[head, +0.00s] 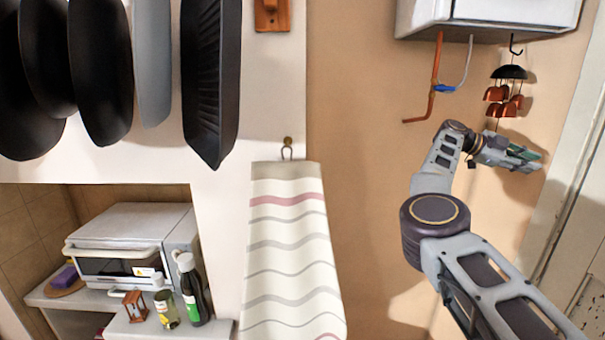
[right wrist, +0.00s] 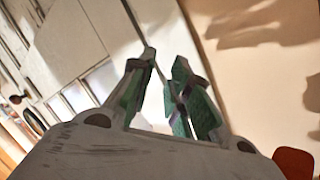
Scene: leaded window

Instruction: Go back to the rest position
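My right gripper (head: 531,159) is raised on the right side of the head view, in front of the tan wall and pointing right. In the right wrist view its two green-padded fingers (right wrist: 165,62) stand apart, with background showing between them and nothing held. A thin dark line behind the fingers belongs to the background, as far as I can tell. My left gripper is in neither view.
A wind chime (head: 508,72) with red-brown bells hangs just above my right wrist. A white boiler (head: 490,15) with a copper pipe (head: 435,80) is above. A striped towel (head: 290,240), pans (head: 100,70), toaster oven (head: 125,245) and bottles (head: 192,290) are left.

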